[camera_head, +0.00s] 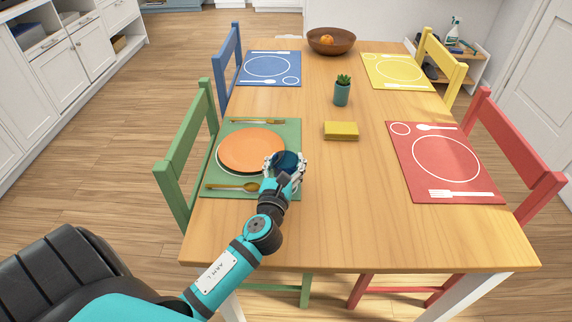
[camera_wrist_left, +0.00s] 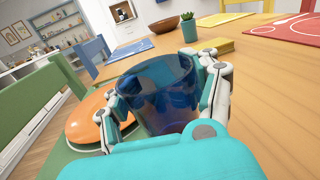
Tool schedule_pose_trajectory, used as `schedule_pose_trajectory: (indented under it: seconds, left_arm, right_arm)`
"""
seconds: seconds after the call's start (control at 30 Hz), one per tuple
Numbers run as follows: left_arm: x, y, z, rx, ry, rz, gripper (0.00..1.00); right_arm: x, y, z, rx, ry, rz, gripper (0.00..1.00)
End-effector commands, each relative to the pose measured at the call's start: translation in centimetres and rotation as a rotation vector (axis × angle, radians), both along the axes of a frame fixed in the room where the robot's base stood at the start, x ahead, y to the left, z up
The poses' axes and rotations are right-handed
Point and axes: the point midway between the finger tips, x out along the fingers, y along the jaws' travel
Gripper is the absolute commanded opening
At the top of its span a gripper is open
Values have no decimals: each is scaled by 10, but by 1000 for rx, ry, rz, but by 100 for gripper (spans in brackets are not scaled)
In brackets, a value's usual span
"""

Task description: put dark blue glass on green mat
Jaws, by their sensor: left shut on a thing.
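My left gripper (camera_head: 284,172) is shut around the dark blue glass (camera_head: 289,160), at the right side of the green mat (camera_head: 287,132). In the left wrist view the glass (camera_wrist_left: 160,88) stands roughly upright between the two fingers. I cannot tell whether its base touches the mat. The green mat also holds an orange plate (camera_head: 250,149), a gold spoon (camera_head: 232,187) in front of it and a gold utensil (camera_head: 258,122) behind it. My right gripper is in neither view.
A yellow sponge-like block (camera_head: 341,130) and a small potted plant (camera_head: 342,90) stand mid-table. A brown bowl (camera_head: 331,42) is at the far end. Blue (camera_head: 270,68), yellow (camera_head: 397,71) and red (camera_head: 444,161) mats lie around. The table's near right part is clear.

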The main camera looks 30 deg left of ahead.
Motion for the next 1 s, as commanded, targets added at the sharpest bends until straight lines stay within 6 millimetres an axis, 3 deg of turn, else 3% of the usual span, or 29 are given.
schedule_pose_trajectory:
  seconds: [0.33,0.37,0.6,1.0]
  left_arm:
    - [0,0,-3,2,-2,0,0]
    - [0,0,-3,2,-2,0,58]
    - [0,0,-3,2,-2,0,88]
    - [0,1,0,1,-1,-1,88]
  right_arm:
    - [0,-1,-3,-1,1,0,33]
    - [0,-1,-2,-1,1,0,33]
    - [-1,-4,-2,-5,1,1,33]
    - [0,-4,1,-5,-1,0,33]
